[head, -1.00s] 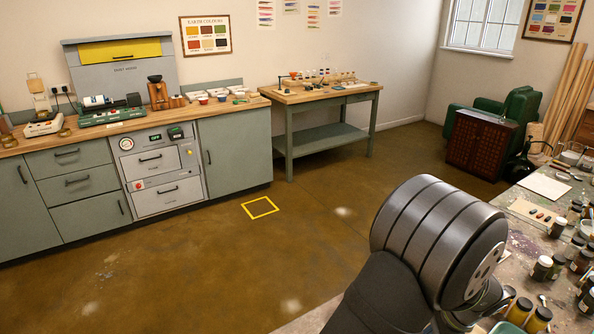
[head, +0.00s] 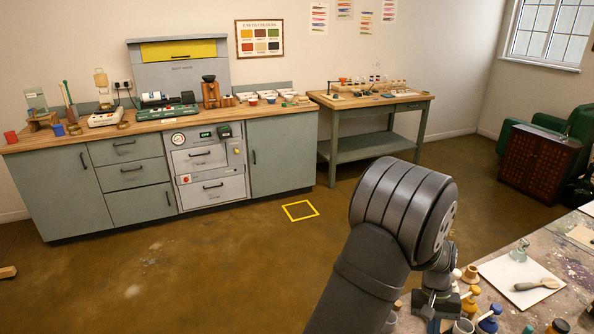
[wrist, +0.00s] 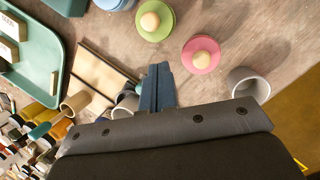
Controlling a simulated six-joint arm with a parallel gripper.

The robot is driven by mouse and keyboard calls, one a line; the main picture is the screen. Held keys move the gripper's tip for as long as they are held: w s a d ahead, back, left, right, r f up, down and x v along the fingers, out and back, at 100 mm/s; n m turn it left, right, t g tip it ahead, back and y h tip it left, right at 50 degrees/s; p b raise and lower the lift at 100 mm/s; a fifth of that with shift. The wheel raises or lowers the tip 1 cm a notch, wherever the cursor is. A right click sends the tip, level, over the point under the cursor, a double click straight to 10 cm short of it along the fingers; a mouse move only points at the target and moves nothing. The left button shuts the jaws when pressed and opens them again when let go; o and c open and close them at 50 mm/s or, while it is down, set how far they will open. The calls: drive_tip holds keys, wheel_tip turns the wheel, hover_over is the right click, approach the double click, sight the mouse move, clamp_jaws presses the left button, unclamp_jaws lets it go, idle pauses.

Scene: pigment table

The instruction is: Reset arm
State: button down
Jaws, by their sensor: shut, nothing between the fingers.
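My gripper (head: 436,303) shows in the head view at the end of my dark arm, low over the near right worktable. In the wrist view the fingers (wrist: 157,86) are together, shut and empty, and point down over the tabletop. A green round piece with a pale knob (wrist: 151,24) and a pink one (wrist: 202,55) lie beyond and to the right of the fingers.
In the wrist view a teal tray (wrist: 58,62) and several jars crowd the left side. In the head view a white sheet (head: 508,278) with a brush (head: 537,285) lies on the worktable (head: 545,243). A yellow floor square (head: 300,210) marks open floor before the cabinets (head: 140,190).

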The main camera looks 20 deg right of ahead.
drive_tip(key=w+n, duration=0.1)
drive_tip(key=n, duration=0.1)
drive_tip(key=w+r+n+g+h, duration=0.1)
drive_tip(key=w+n, duration=0.1)
drive_tip(key=shift+n+g, duration=0.3)
drive_tip(key=c, duration=1.3)
unclamp_jaws()
drive_tip(key=shift+c, duration=0.2)
drive_tip(key=w+d+r+n+t+h, duration=0.1)
drive_tip(key=w+d+r+n, duration=0.15)
drive_tip(key=r+n, duration=0.7)
drive_tip(key=m, duration=0.1)
hover_over(448, 333)
drive_tip(key=s+a, duration=0.2)
drive_tip(key=a, duration=0.2)
drive_tip(key=shift+h, duration=0.3)
wheel_tip(448, 333, down, 14)
drive_tip(key=shift+a+f, duration=0.1)
